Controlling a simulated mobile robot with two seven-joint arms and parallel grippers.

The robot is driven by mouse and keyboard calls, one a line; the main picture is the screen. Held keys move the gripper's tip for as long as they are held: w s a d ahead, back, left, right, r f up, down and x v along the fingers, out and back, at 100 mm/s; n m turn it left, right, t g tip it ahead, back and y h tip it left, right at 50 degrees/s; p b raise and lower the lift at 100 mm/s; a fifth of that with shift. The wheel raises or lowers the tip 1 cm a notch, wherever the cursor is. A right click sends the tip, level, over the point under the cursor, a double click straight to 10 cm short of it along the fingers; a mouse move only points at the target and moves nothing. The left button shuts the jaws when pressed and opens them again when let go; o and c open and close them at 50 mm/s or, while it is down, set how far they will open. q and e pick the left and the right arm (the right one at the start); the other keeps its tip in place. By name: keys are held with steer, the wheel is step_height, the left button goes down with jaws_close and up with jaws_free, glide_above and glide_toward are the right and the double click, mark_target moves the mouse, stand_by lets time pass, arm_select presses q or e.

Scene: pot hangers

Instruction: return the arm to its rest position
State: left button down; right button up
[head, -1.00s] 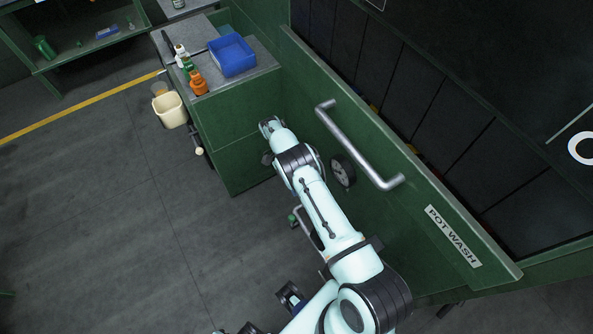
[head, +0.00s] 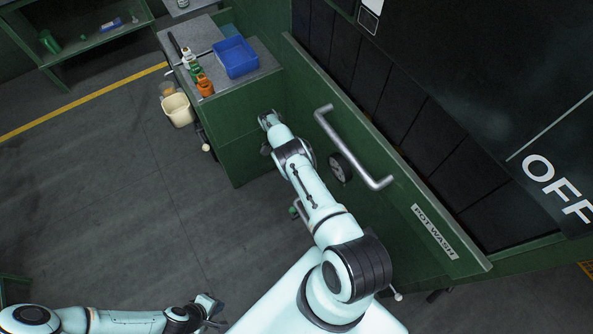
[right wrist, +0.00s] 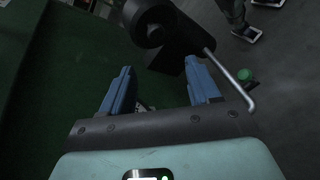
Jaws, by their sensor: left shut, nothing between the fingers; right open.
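My left gripper (head: 212,310) is at the bottom of the head view, near the lower left. It is shut and empty, over the floor and apart from the green unit. My right arm reaches up the middle of the head view beside the green unit's wall; its fingers cannot be made out there. In the right wrist view, my right gripper (right wrist: 160,85) is open, with two blue fingers spread apart. No held thing shows between them.
The green pot wash unit (head: 370,215) has a grey bar handle (head: 352,150) close to my right arm. A blue tray (head: 236,57) and bottles (head: 204,85) stand on the counter. A cream bucket (head: 178,110) hangs beside it. The grey floor (head: 110,200) at left is clear.

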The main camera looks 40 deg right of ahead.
stand_by(0.3)
steer(key=s+a+f+n+t, duration=0.4)
steer(key=s+a+f+t, duration=0.25)
steer(key=a+f, duration=0.45)
steer(key=s+a+r+n+t, duration=0.4)
steer(key=s+a+r, duration=0.3)
steer(key=a, duration=0.5)
steer(key=shift+s+r+t+y, duration=0.25)
steer(key=shift+r+t+y, duration=0.2)
steer(key=shift+t, duration=0.4)
steer(key=c, duration=0.3)
steer(key=shift+c, duration=0.2)
